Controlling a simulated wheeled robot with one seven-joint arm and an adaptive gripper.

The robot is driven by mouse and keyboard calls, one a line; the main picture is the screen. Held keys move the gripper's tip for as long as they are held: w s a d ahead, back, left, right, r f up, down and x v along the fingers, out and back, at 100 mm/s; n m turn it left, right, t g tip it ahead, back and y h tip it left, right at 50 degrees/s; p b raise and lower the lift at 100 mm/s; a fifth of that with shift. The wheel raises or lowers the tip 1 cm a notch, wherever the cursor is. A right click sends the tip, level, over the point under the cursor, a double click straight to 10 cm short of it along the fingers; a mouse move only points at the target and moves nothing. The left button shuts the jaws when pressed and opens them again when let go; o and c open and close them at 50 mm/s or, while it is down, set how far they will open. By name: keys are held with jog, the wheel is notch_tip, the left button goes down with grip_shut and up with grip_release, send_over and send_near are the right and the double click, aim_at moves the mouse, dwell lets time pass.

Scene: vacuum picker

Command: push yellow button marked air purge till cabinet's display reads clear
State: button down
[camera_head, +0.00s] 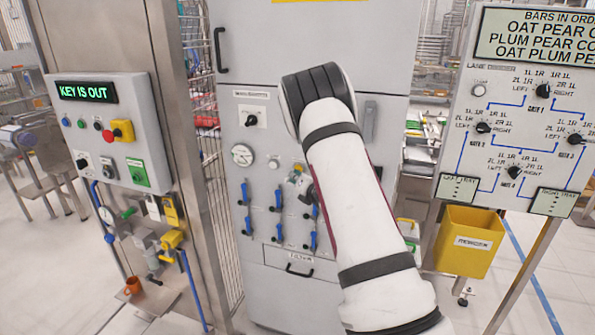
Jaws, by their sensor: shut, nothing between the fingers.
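A tall grey cabinet (240,100) stands in the middle, with a dial, a round gauge (242,155) and several blue-handled valves (277,200) on its front. I see no readable display on it; the strip of yellow (320,1) at its top is cut off by the picture edge. My white arm reaches up across its right half and hides part of the front. A small yellow-green part (298,178) shows at the arm's left edge, too small to identify. No air purge marking can be read.
At right stand a board (510,110) with dials and a yellow bin (468,240). Floor at lower left is mostly clear.

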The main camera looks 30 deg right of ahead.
jog(key=shift+w+d, duration=0.25)
jog(key=shift+d, duration=0.05)
dwell(0.6)
jog(key=shift+s+a, duration=0.1)
jog(key=shift+s+a+p, duration=0.3)
jog(key=shift+s+a, duration=0.15)
jog(key=shift+a, duration=0.05)
jog(key=shift+a, duration=0.1)
dwell(0.3)
jog(key=shift+s+a+p, duration=0.65)
jog(key=shift+s+a, duration=0.1)
jog(key=shift+a, duration=0.25)
jog(key=shift+s+a+p, duration=0.65)
jog(key=shift+s+a, duration=0.1)
jog(key=shift+a, duration=0.2)
jog(key=shift+r, duration=0.1)
